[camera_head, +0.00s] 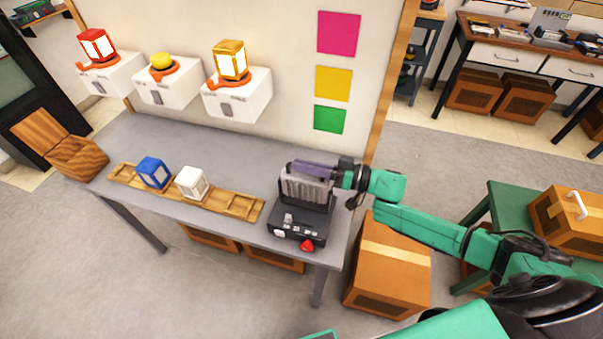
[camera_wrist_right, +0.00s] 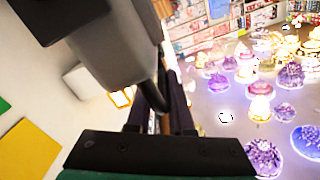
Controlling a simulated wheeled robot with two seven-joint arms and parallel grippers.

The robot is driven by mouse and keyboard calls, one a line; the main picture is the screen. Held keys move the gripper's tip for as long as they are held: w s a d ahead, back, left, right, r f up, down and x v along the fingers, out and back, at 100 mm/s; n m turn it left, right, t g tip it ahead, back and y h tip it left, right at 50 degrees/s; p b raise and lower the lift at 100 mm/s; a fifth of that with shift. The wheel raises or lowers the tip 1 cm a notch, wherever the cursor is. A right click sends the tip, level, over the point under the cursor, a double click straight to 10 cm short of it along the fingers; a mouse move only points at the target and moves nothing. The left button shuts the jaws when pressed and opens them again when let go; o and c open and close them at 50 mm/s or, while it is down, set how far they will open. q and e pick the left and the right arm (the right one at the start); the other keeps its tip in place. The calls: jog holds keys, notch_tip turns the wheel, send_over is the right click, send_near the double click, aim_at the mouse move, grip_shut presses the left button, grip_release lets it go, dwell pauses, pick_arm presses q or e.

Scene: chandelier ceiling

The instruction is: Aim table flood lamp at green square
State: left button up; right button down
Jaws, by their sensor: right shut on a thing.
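The table flood lamp (camera_head: 305,187) stands at the right end of the grey table, with a finned grey head on a black base with a red knob. Its finned back faces the head camera; its front is hidden and no light patch shows on the wall. The green square (camera_head: 329,119) is lowest of three coloured squares on the wall behind, above the lamp. My right gripper (camera_head: 312,170) is shut on the lamp head at its top. In the right wrist view the lamp head (camera_wrist_right: 118,45) fills the upper middle. My left gripper is out of view.
Yellow (camera_head: 333,83) and pink (camera_head: 339,33) squares are above the green one. White wall boxes (camera_head: 236,95) carry lamps. A cardboard box (camera_head: 388,270) is on the floor.

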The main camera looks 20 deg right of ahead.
jog(key=shift+w+d+f, duration=0.1)
jog(key=shift+d+f, duration=0.05)
jog(key=c, duration=0.9)
grip_release()
jog(key=shift+s+d, duration=0.2)
jog(key=shift+d, duration=0.15)
jog(key=b+v, duration=0.2)
jog(key=v, duration=1.1)
jog(key=shift+s+d, duration=0.15)
jog(key=shift+d, duration=0.1)
